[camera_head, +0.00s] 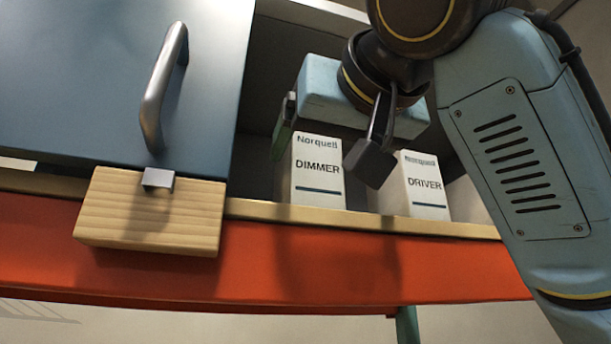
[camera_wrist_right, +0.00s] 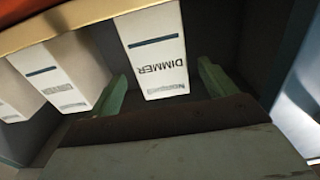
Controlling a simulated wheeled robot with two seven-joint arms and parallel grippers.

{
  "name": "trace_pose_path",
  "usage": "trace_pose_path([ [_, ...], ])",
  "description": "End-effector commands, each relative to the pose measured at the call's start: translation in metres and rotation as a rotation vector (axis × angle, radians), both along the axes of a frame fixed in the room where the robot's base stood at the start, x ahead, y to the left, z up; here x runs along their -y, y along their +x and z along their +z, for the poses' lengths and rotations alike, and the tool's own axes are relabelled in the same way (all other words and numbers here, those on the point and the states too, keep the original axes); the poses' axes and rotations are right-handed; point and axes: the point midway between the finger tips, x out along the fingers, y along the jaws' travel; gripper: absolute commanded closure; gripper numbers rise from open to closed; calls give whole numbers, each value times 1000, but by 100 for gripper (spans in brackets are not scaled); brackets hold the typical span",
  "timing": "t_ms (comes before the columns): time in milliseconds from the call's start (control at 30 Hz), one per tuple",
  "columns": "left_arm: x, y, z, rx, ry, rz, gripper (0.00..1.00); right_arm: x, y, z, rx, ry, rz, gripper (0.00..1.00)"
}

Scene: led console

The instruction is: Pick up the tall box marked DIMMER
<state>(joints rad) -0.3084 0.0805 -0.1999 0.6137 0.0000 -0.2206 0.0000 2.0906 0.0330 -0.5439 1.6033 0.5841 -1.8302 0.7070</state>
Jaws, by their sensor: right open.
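The tall white box marked DIMMER (camera_head: 318,180) stands upright inside the open part of the cabinet. It also shows in the right wrist view (camera_wrist_right: 154,50), upside down there, with its printed face visible. My right gripper (camera_head: 322,150) reaches down over the cabinet opening with its jaws apart. In the right wrist view its two green-tipped fingers (camera_wrist_right: 160,88) lie on either side of the box's near end, with gaps, not visibly touching it. My left gripper is not in the frames.
A white box marked DRIVER (camera_head: 424,190) stands right of DIMMER, with another pale box (camera_head: 467,200) partly behind my arm. A blue door panel (camera_head: 80,80) with a metal handle (camera_head: 163,88) covers the left side. A wooden block (camera_head: 150,212) sits below it. A wooden ledge (camera_head: 262,211) fronts the opening.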

Motion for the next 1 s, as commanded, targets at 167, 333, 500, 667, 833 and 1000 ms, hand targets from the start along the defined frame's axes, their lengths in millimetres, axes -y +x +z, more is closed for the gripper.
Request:
trace_pose_path([
  [167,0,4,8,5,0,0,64,-5,17,1,0,1,-1,16],
  [333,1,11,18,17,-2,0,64,-10,29,2,-2,-1,-3,16],
  [500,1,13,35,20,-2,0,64,-18,50,4,-3,0,-2,16],
  [667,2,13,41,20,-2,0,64,-23,65,3,0,1,-2,16],
  [833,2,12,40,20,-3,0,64,-24,67,1,1,1,-1,16],
  [1000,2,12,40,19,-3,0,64,-24,67,1,1,1,-1,28],
])
